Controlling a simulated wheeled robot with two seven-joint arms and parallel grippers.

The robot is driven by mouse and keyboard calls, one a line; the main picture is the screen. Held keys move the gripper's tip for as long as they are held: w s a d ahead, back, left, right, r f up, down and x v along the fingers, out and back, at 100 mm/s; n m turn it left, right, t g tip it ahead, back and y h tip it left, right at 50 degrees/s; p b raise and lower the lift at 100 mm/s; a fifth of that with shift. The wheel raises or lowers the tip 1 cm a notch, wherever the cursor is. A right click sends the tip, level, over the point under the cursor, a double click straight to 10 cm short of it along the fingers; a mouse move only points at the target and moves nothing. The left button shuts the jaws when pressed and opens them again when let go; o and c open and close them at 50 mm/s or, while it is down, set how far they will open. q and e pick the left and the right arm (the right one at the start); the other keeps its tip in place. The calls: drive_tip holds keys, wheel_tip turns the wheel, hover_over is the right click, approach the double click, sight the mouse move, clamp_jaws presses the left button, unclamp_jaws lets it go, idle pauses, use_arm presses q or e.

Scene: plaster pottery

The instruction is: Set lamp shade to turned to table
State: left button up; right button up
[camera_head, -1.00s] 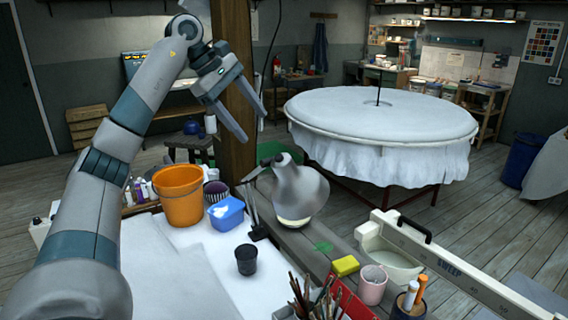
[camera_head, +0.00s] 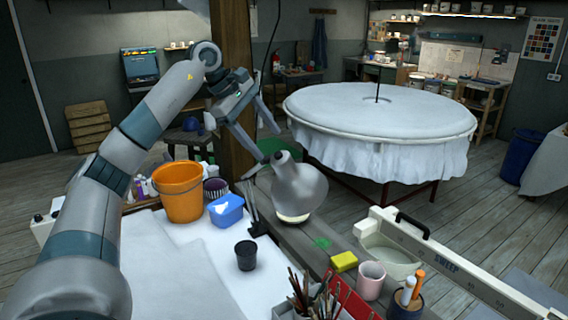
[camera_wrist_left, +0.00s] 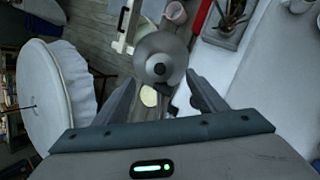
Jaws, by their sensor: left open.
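The grey lamp shade (camera_head: 301,190) is bell-shaped and hangs low at the right edge of the white work table. Its lit opening faces down, slightly tilted, and its narrow neck points up. My left gripper (camera_head: 270,146) is open and empty, just above and left of the neck, its fingers pointing down and right. In the left wrist view the shade (camera_wrist_left: 160,57) is seen from its neck end, ahead of and between the open fingers (camera_wrist_left: 163,88). No finger visibly touches it. The lamp's arm is partly hidden. My right gripper is out of view.
An orange bucket (camera_head: 179,194), a blue tub (camera_head: 227,212) and a black cup (camera_head: 246,256) stand on the table left of the lamp. A wooden post (camera_head: 231,150) rises behind my gripper. A yellow sponge (camera_head: 344,262), pink mug (camera_head: 370,281) and brushes are in front.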

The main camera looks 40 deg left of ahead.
sight(284, 164)
use_arm(q)
drive_tip(key=p+x, duration=0.2)
drive_tip(key=x, duration=0.8)
drive_tip(key=shift+w+d+f+p, duration=0.1)
drive_tip(key=shift+f+p, duration=0.1)
drive_tip(key=shift+p, duration=0.1)
drive_tip(key=shift+c, duration=0.6)
